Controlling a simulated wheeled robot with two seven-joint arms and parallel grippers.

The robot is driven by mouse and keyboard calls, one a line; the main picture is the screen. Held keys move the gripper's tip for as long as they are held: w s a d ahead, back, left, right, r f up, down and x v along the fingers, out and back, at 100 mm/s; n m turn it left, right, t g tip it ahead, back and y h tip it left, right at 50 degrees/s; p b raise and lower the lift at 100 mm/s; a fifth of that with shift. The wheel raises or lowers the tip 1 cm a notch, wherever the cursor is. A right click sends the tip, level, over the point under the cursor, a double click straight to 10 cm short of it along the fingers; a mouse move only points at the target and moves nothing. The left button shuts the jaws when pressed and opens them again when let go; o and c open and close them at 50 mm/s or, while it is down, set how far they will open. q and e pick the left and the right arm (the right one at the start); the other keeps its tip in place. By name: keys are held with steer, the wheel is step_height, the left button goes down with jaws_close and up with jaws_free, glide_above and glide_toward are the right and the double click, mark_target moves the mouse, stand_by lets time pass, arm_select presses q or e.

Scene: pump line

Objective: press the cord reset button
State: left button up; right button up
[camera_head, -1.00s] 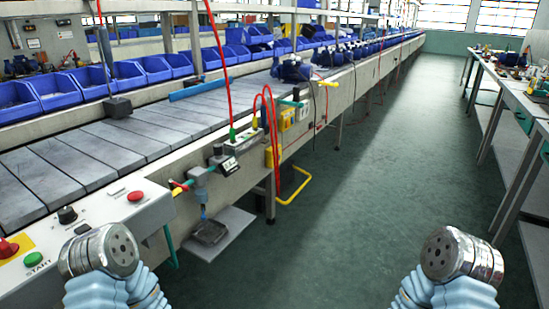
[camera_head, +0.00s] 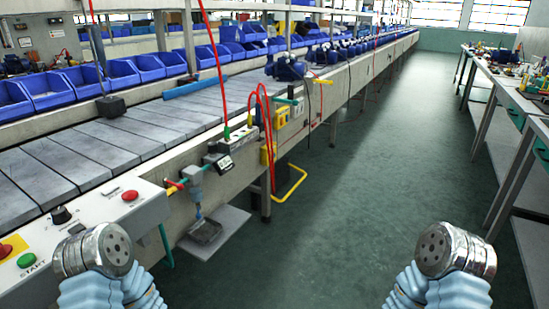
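No button here can be read as the cord reset. A control panel (camera_head: 101,206) at the left edge of the head view carries a red button (camera_head: 130,195), a black knob (camera_head: 61,215), a green START button (camera_head: 26,260) and a red mushroom button (camera_head: 5,250) on yellow. A red cord (camera_head: 213,62) runs down to a grey box (camera_head: 240,140) on the conveyor's side. My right arm's metal end (camera_head: 456,249) is over open floor. No fingers show on either; both appear to touch nothing.
The conveyor (camera_head: 115,138) runs away along the left, with blue bins (camera_head: 80,82) behind it and blue pumps (camera_head: 287,68) farther down. A yellow bent bar (camera_head: 293,187) and a small shelf (camera_head: 213,232) stick out low. A workbench (camera_head: 520,100) stands right; the aisle floor (camera_head: 350,190) is clear.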

arm_select(q)
jaws_close()
stand_by(0.3)
stand_by(0.8)
